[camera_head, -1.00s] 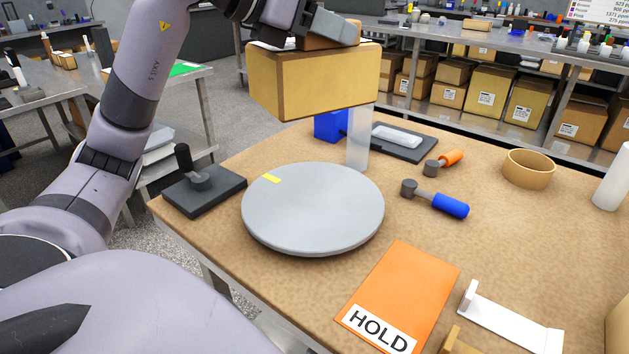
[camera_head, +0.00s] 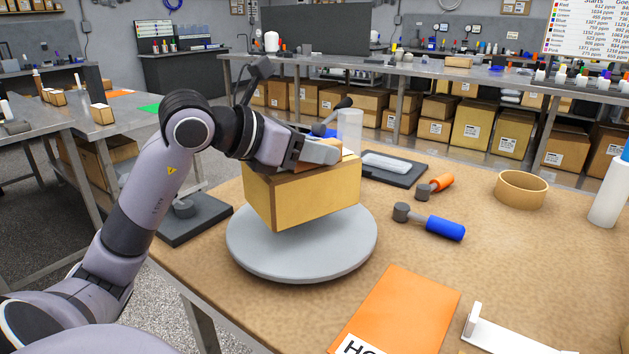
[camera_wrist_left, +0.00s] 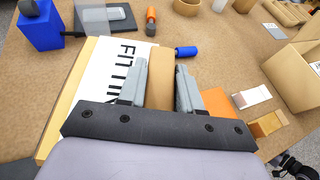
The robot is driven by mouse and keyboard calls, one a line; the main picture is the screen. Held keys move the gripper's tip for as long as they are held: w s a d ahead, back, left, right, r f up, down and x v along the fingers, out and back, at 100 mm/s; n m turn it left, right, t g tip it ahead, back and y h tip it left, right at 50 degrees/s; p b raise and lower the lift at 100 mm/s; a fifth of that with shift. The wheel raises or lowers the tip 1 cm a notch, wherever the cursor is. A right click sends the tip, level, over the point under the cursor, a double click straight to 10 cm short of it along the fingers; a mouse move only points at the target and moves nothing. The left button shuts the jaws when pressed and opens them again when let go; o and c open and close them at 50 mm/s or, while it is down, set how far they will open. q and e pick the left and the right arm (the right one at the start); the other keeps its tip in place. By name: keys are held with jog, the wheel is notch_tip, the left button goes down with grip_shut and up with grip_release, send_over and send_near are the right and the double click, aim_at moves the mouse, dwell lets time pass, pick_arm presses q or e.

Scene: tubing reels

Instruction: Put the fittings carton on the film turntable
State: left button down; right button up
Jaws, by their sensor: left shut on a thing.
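The fittings carton (camera_head: 310,196) is a tan box with a white lettered label on top, which shows in the left wrist view (camera_wrist_left: 105,72). My left gripper (camera_head: 325,155) is shut on the raised brown strip on the carton's top; the strip shows between its fingers in the left wrist view (camera_wrist_left: 166,82). The film turntable (camera_head: 260,258) is a round grey disc directly beneath the carton. The carton is roughly level and very low over the disc; I cannot tell whether it touches. The carton hides the disc's far middle. My right gripper is not in view.
A black base with a knob (camera_head: 190,212) stands left of the turntable. A clear cylinder (camera_head: 349,130) and a dark tray (camera_head: 397,170) are behind. Blue (camera_head: 440,226) and orange (camera_head: 437,184) handled tools lie right. An orange HOLD sheet (camera_head: 400,308) lies in front.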

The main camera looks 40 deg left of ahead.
aim_at(314, 175)
pick_arm(q)
jog(key=shift+f+b, duration=0.4)
jog(key=shift+f, duration=1.7)
jog(key=c, duration=0.8)
grip_release()
jog(key=shift+f, duration=0.15)
jog(key=b+v, duration=0.1)
jog(key=v, duration=1.1)
jog(key=shift+b, duration=0.35)
